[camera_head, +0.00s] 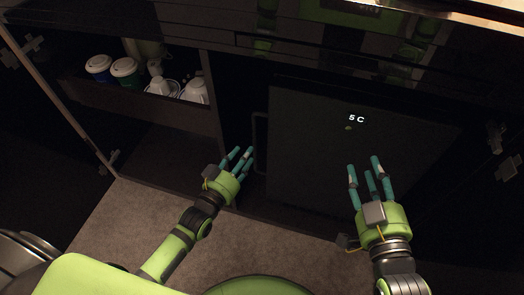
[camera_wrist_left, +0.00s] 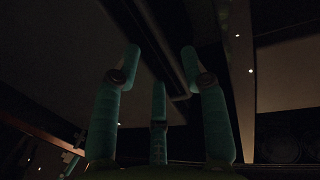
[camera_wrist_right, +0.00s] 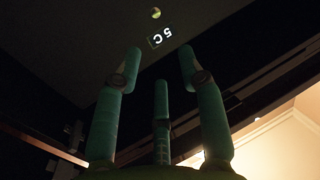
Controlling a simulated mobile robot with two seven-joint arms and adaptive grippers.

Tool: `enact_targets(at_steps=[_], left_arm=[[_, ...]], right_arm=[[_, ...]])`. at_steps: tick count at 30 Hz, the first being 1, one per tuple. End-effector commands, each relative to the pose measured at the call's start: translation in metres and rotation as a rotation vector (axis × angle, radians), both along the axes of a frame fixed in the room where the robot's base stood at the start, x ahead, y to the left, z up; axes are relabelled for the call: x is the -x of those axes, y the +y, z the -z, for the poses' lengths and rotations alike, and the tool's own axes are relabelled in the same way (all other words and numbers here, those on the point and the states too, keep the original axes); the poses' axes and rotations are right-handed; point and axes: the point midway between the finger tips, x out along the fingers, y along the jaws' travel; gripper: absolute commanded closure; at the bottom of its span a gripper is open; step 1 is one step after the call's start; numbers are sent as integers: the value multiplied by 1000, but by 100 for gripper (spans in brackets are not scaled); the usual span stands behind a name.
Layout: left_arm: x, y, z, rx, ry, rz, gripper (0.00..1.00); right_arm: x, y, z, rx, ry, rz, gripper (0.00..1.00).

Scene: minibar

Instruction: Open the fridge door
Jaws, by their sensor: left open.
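My left gripper (camera_head: 240,156) is open just left of the handle's lower part. In the left wrist view, a dark bar (camera_wrist_left: 163,45), apparently the handle, lies beyond and between the spread fingers; contact cannot be told. My right gripper (camera_head: 365,170) is open and empty before the door's right part, below the display, which also shows in the right wrist view (camera_wrist_right: 164,37).
An open cabinet on the left holds a drawer (camera_head: 140,107) with lidded cups (camera_head: 124,70) and white cups (camera_head: 190,90). An open cabinet door (camera_head: 60,90) stands at far left. A counter edge (camera_head: 440,12) is above. Carpet (camera_head: 130,215) lies in front.

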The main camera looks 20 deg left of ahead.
Motion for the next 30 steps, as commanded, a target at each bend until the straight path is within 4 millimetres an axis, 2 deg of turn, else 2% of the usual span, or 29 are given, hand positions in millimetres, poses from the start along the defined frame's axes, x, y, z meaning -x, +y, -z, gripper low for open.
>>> enact_targets(at_steps=[8,14,21,25,30], left_arm=[[-13,-4,-7,9,-36,5,56],[-35,-9,-6,9,-35,4,56],[-58,-15,-6,10,-34,4,56],[-66,-16,-6,9,-32,4,56],[-70,-18,-7,9,-31,5,56]], right_arm=[[5,5,-30,-33,-130,-17,60],[14,15,-68,-89,-330,-52,60],[35,23,-110,-155,-561,-94,60],[46,24,-125,-180,-644,-108,60],[53,25,-134,-198,-696,-119,60]])
